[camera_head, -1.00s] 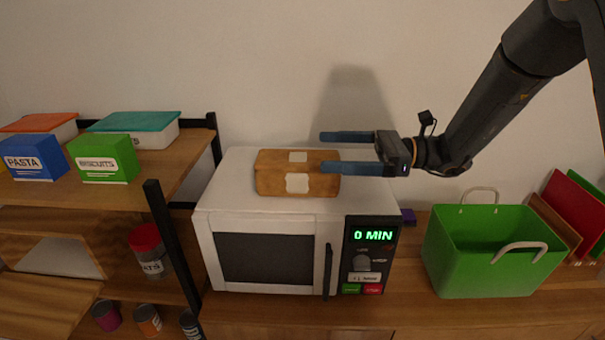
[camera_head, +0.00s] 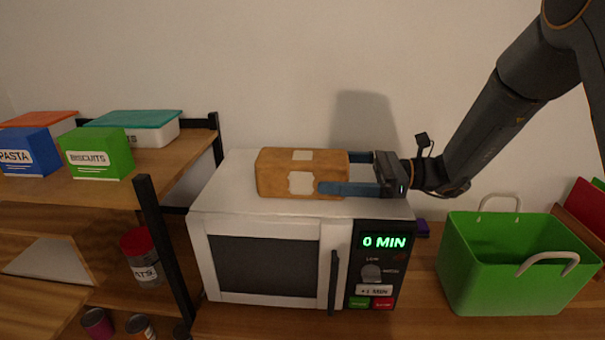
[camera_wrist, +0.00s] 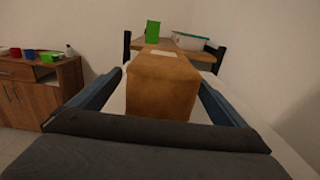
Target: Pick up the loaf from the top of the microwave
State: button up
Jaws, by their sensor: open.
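The brown loaf (camera_head: 275,178) with white labels lies on top of the white microwave (camera_head: 222,196), near its left and middle part. My gripper (camera_head: 340,173) is open at the loaf's right end, with one blue finger in front of the loaf and the other behind it. In the wrist view the loaf (camera_wrist: 162,85) sits between the two spread fingers, with a gap visible on each side. The far finger's tip is hidden behind the loaf in the head view.
A green basket (camera_head: 480,275) stands right of the microwave. A shelf (camera_head: 160,160) at the left holds a green biscuits box (camera_head: 100,155), a blue pasta box (camera_head: 28,153) and lidded containers. A wall is close behind the microwave.

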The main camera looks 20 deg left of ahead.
aim_at(307, 169)
jog(key=p+x, duration=0.3)
jog(key=x, duration=0.2)
jog(key=shift+r, duration=0.2)
jog(key=shift+s+a+f, duration=0.1)
jog(key=shift+a, duration=0.35)
jog(key=shift+c, duration=0.4)
jog(key=c, duration=1.3)
jog(key=shift+c, duration=0.2)
